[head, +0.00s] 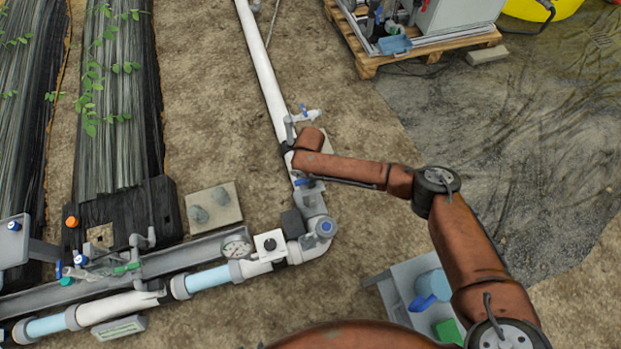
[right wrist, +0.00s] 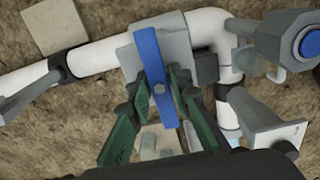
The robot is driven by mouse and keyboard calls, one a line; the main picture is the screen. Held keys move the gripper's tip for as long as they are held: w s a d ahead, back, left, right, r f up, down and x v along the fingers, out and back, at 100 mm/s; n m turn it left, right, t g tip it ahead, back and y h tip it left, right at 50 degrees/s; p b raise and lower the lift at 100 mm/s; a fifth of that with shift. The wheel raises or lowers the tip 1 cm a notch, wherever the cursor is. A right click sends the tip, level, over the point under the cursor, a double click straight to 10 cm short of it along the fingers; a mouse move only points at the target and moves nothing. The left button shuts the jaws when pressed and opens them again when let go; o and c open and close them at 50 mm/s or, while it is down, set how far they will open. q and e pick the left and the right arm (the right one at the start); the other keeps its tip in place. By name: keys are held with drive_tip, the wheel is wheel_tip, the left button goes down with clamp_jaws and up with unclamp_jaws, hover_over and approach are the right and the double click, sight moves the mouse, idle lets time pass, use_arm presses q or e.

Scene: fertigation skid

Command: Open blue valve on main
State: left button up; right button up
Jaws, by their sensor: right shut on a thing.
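The blue valve handle (right wrist: 155,75) is a flat lever on a grey valve body (right wrist: 177,47) on the white main pipe (right wrist: 99,56). The lever lies crosswise to the pipe. In the right wrist view my right gripper (right wrist: 164,84) has its green fingers on either side of the lever and is shut on it. In the head view the blue handle (head: 304,182) shows just below the end of my right arm, near the pipe's bend; the fingers are mostly hidden there. My left gripper is out of view.
A small side tap (head: 306,115) stands on the main pipe above my wrist. A blue-capped fitting (head: 325,227), a white box with a black knob (head: 270,245) and a gauge (head: 237,248) sit close below. A grey tray (head: 391,294) stands lower right; a pallet (head: 367,66) stands at the back.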

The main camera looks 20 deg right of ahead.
drive_tip(key=shift+f, duration=0.1)
clamp_jaws()
drive_tip(key=n, duration=0.3)
drive_tip(key=shift+d+f+b, duration=0.1)
drive_tip(key=shift+b, duration=0.2)
drive_tip(key=n+b, duration=0.1)
drive_tip(key=n, duration=0.5)
drive_tip(key=n+b, duration=0.1)
drive_tip(key=n, duration=0.4)
drive_tip(key=shift+n, duration=0.4)
drive_tip(key=n, duration=0.2)
drive_tip(key=shift+n+b, duration=0.35)
drive_tip(key=shift+n, duration=0.95)
drive_tip(key=o, duration=0.9)
unclamp_jaws()
drive_tip(key=shift+c, duration=0.2)
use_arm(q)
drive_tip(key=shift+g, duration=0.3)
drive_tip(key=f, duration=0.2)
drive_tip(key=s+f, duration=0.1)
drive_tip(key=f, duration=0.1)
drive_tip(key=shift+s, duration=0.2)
use_arm(e)
drive_tip(key=shift+r, duration=0.2)
